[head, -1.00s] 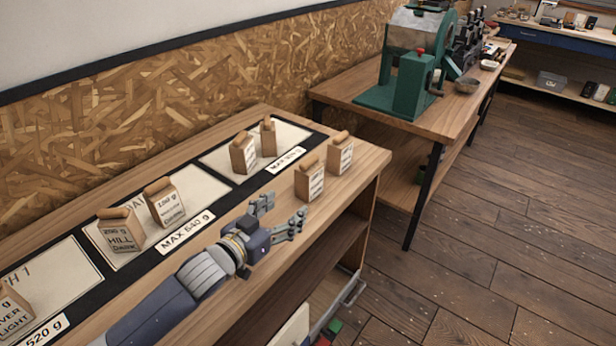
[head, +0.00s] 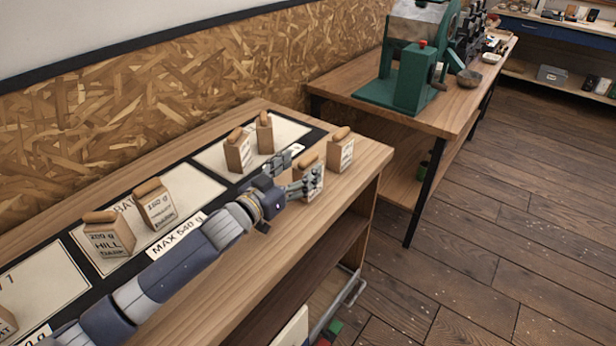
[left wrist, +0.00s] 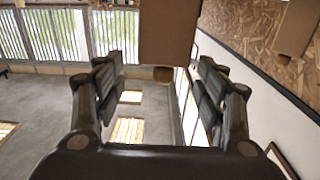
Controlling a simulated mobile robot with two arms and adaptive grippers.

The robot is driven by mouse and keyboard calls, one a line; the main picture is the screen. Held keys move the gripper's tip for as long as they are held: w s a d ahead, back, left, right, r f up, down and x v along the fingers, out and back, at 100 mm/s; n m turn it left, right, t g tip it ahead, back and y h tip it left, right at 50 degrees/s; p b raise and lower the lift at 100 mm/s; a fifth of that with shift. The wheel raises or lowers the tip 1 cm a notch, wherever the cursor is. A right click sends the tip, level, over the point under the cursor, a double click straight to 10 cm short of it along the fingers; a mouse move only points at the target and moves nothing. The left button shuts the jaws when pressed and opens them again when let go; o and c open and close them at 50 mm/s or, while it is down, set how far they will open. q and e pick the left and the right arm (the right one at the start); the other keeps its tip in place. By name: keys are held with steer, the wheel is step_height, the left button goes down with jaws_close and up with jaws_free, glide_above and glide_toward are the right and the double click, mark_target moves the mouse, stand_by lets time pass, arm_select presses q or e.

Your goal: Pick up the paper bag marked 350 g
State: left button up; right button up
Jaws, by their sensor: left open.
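Several brown paper bags with rolled tops stand on the wooden bench. I cannot read a 350 g label on any of them. The near bag (head: 313,166) at the right stands right at my left gripper (head: 295,172), which partly covers it. The left gripper is open and holds nothing. In the left wrist view a brown bag (left wrist: 170,32) hangs upside down in the picture, between the open fingers (left wrist: 160,82) in line; whether it touches them I cannot tell. My right gripper is not in view.
Other bags stand close by: one at the right (head: 341,153), two behind (head: 238,153) (head: 264,134). Farther left are the 200 g HILL DARK bag (head: 108,238) and another labelled bag (head: 157,207). A green machine (head: 407,75) stands on the farther table.

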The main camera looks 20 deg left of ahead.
mark_target(308, 157)
arm_select(q)
steer(key=x, duration=0.3)
steer(key=shift+w+r+p, duration=0.3)
steer(key=shift+w+p, duration=0.05)
steer(key=shift+w, duration=0.35)
steer(key=shift+d, duration=0.1)
jaws_close()
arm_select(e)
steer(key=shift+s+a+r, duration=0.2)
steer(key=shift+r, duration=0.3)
